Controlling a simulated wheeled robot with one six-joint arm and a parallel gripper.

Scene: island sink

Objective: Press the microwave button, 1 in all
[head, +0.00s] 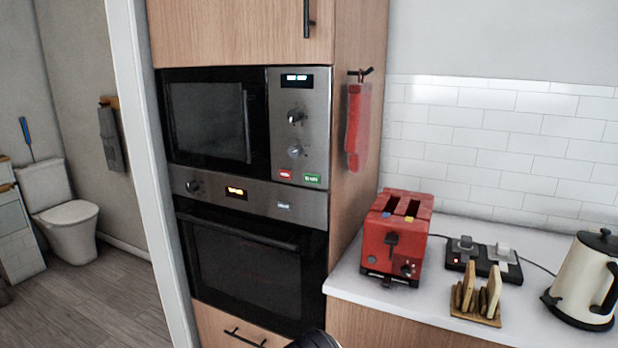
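The microwave (210,120) is built into a wooden cabinet, above an oven, in the head view. Its door looks shut. On the steel panel to the right of the door are a lit display (297,78), an upper knob (296,117) and a lower knob (296,152). Below the knobs sit a red button (285,173) and a green button (312,178), side by side; their lettering is too small to read. My gripper is not in view; only a dark rounded part, probably of my arm, shows at the bottom edge.
The oven (250,265) has a handle bar across its door. A red cloth (357,125) hangs on the cabinet side. A red toaster (395,235), a toast rack (478,300), a power strip (485,262) and a kettle (585,280) stand on the white counter. A doorway opens at left.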

